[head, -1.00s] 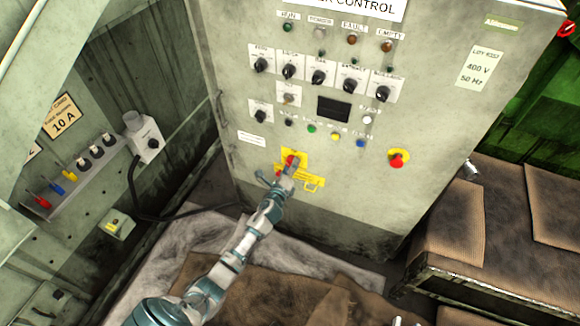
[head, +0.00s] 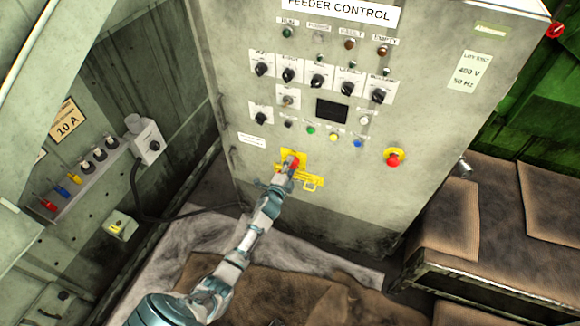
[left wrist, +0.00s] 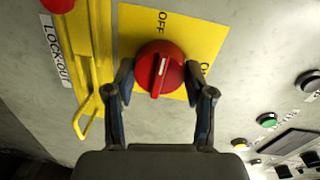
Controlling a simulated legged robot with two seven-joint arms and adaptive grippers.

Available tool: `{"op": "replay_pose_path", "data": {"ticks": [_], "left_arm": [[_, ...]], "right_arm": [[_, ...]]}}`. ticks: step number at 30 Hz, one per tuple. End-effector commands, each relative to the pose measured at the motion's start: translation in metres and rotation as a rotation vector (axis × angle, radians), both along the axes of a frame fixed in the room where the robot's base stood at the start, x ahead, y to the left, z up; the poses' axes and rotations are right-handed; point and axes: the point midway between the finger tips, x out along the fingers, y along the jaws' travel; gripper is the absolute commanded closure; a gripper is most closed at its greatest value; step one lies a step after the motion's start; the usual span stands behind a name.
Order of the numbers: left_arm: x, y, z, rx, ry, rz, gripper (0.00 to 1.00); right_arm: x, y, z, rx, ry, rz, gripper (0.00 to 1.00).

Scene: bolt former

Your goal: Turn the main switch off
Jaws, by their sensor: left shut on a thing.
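The main switch is a red round knob (left wrist: 160,70) on a yellow plate (left wrist: 205,35) on the feeder control cabinet. The plate also shows in the head view (head: 300,155). In the left wrist view OFF is printed above the knob and ON to its right, partly hidden by a finger. The knob's white line runs nearly up and down in that view, roughly in line with OFF. My left gripper (left wrist: 160,80) is shut on the knob, one finger on each side. It hides much of the knob in the head view (head: 289,165). My right gripper is not in view.
A yellow lock-out bar (left wrist: 98,60) runs close beside the left finger in the wrist view. A red emergency button (head: 393,158) sits right of the switch. Selector knobs and buttons are above. A brown-padded bench (head: 450,220) stands at right.

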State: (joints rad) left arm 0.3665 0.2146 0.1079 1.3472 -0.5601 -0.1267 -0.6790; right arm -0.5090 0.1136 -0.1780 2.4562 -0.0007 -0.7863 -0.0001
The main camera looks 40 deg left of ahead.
Motion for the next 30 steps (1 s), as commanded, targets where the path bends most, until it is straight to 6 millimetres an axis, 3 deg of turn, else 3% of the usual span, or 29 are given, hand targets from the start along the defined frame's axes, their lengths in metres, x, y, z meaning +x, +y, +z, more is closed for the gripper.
{"op": "replay_pose_path", "data": {"ticks": [17,18,20,30], "left_arm": [[-0.0010,0.0002,-0.0040,-0.031,0.000,0.002,0.81],[-0.0010,0.0003,-0.0042,-0.031,0.001,0.002,0.36],[-0.0010,0.0002,-0.0039,-0.030,0.000,0.002,0.21],[-0.0025,-0.0001,-0.0011,-0.027,-0.005,0.001,0.21]], "right_arm": [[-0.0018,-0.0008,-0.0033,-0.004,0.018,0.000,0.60],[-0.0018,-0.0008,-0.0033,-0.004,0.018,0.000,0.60],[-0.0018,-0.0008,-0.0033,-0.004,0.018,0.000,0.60],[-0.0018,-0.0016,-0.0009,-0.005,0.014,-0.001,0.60]]}}
